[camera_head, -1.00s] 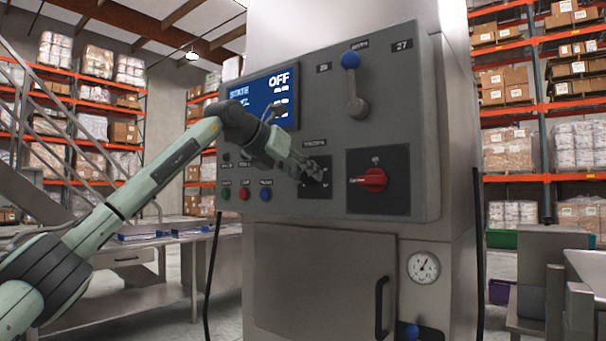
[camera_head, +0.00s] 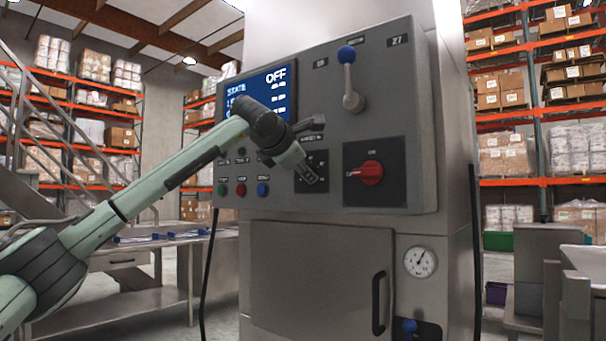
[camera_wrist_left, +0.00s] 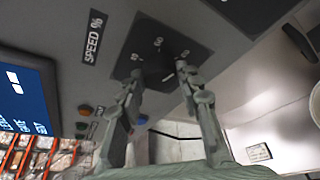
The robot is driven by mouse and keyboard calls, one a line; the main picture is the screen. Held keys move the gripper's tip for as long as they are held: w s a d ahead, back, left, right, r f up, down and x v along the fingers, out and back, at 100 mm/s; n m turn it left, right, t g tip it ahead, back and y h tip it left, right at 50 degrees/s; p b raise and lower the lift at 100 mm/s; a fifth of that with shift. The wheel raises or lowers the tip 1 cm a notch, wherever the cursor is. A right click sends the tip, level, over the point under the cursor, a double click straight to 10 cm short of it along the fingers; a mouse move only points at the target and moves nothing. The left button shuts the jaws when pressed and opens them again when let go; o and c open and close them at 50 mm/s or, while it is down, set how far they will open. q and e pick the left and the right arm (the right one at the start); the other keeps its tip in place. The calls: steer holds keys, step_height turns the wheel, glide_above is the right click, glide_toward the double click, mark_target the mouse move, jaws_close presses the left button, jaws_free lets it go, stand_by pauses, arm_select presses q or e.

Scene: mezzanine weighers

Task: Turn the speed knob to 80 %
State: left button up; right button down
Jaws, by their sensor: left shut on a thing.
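The speed knob (camera_wrist_left: 158,74) is a dark knob on a black square plate with pale scale marks, next to a "SPEED %" label (camera_wrist_left: 93,36) in the left wrist view. My left gripper (camera_wrist_left: 160,70) is shut on the knob, one finger on each side. In the head view my left gripper (camera_head: 313,179) covers most of the knob and part of its plate (camera_head: 322,160). The knob's exact setting cannot be read. The display (camera_head: 262,92) shows STATE and OFF; its other lines are partly hidden by my arm. My right gripper is not in view.
A red rotary switch (camera_head: 372,173) sits just right of the speed plate. A blue-balled lever (camera_head: 347,55) stands out above it. Green, red and blue buttons (camera_head: 263,189) lie to the left, below my wrist. A cabinet door (camera_head: 315,280) is below the panel.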

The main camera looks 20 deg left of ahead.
arm_select(q)
steer(key=shift+f+m+t+y+b, duration=0.35)
steer(key=shift+m+b, duration=0.25)
steer(key=shift+m, duration=0.4)
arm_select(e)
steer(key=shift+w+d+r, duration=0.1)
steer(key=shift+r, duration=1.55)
arm_select(q)
steer(key=shift+r, duration=0.1)
steer(key=o, duration=1.1)
steer(key=shift+o, duration=0.2)
steer(key=shift+r, duration=0.1)
steer(key=v, duration=1.2)
steer(key=shift+d, duration=0.1)
